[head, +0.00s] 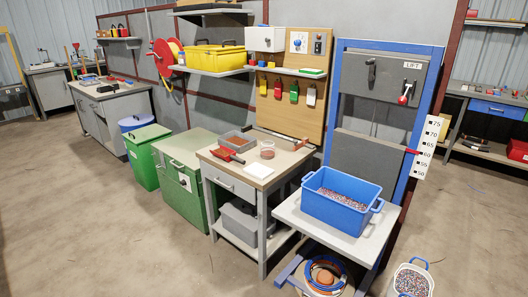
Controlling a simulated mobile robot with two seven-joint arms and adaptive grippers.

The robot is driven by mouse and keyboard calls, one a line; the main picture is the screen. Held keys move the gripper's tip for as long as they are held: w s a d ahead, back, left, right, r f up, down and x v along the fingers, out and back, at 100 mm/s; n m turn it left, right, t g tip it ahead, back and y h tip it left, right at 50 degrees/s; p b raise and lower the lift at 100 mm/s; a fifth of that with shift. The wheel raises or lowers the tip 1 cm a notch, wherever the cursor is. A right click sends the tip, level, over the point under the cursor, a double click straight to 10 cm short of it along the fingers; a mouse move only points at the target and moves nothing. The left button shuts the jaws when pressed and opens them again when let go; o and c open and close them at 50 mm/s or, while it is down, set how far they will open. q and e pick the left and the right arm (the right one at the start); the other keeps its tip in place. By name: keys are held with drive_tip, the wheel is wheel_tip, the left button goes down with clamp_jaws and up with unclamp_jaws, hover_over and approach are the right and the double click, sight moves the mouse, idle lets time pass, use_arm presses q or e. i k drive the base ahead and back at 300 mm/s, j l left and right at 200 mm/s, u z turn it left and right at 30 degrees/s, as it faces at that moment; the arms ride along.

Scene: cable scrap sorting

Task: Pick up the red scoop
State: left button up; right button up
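The red scoop (226,155) lies on the top of the small workbench (281,161), near its left front edge. It is in front of a grey tray (236,139) and seems to touch or overlap its near side. Neither of my grippers shows in the head view, so nothing is seen near the scoop.
A clear container with reddish contents (267,151) and a white square item (259,170) share the benchtop. A blue crate of granules (340,207) stands on the lift platform to the right. A green cabinet (186,175) adjoins on the left. The floor in front is open.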

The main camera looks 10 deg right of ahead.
sight(229, 157)
drive_tip(key=i+z, duration=0.2)
drive_tip(key=i, duration=0.25)
drive_tip(key=i+j+z, duration=0.2)
drive_tip(key=i, duration=0.3)
drive_tip(key=i+j+z, duration=0.2)
drive_tip(key=i, duration=0.25)
